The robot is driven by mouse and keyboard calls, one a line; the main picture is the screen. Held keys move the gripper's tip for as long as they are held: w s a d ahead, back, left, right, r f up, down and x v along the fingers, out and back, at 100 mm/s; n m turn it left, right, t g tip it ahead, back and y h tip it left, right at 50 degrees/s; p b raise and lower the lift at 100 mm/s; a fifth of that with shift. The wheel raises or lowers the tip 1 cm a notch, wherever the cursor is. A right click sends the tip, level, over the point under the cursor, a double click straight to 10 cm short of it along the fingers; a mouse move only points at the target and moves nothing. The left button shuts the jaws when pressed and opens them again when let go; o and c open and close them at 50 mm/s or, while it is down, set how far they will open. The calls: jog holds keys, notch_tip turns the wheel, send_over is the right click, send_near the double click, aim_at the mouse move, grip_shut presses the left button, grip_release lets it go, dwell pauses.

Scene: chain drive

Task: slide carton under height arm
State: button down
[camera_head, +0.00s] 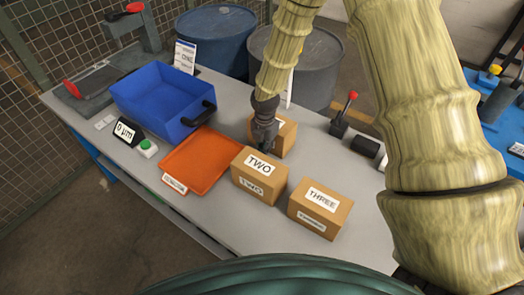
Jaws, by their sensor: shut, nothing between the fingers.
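Three brown cardboard cartons stand on the grey table. The carton marked TWO (246,187) is in the middle, and the carton marked THREE (301,223) is to its right and nearer. A third carton (288,140) stands behind TWO, its label partly hidden by my gripper. My gripper (264,148) is shut and empty, pointing down between TWO and the rear carton; I cannot tell whether it touches either. A grey device (150,30) with a red knob, at the far left table corner, may be the height arm; the space under it is partly hidden.
A blue bin (160,95) with a black handle and an orange tray (200,160) lie left of the cartons. A green button (146,145) and a 0 µm sign (124,131) stand near the front edge. A red-knobbed lever (343,115) stands right.

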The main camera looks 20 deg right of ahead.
jog(key=w+d, duration=0.2)
jog(key=w+d+f, duration=0.1)
jog(key=w+d, duration=0.1)
jog(key=shift+w+d, duration=0.1)
jog(key=shift+w, duration=0.05)
jog(key=shift+w+d+r+p, duration=0.2)
jog(key=shift+d+p, duration=0.1)
jog(key=shift+d, duration=0.2)
jog(key=shift+w+a, duration=0.1)
jog(key=shift+r, duration=3.65)
